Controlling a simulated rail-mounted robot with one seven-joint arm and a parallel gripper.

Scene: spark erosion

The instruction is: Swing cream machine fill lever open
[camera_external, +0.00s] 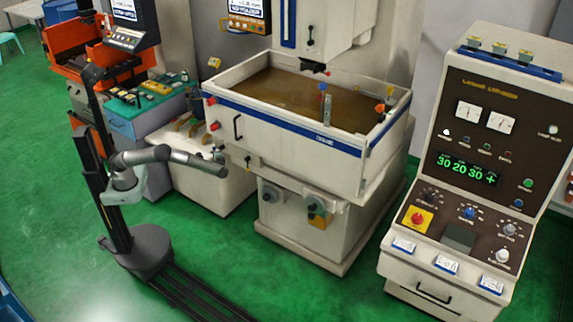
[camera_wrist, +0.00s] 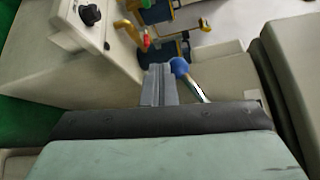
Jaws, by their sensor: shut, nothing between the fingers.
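The cream machine (camera_external: 270,123) stands in the middle of the external view, with a tank of brown liquid on top. In the wrist view a lever with a blue ball knob (camera_wrist: 180,66) and a silver rod lies just right of my gripper (camera_wrist: 160,72). It looks like the fill lever, though no label shows. My gripper is shut and empty, its fingertips close beside the knob; I cannot tell whether they touch. In the external view my gripper (camera_external: 219,162) is at the tank's left front corner. The lever is not clear there.
A low cabinet (camera_external: 222,190) with yellow-handled fittings (camera_external: 182,124) stands left of the machine. The wrist view shows a yellow handle with a red tip (camera_wrist: 126,27) and a black knob (camera_wrist: 90,14). A control console (camera_external: 462,215) stands at right.

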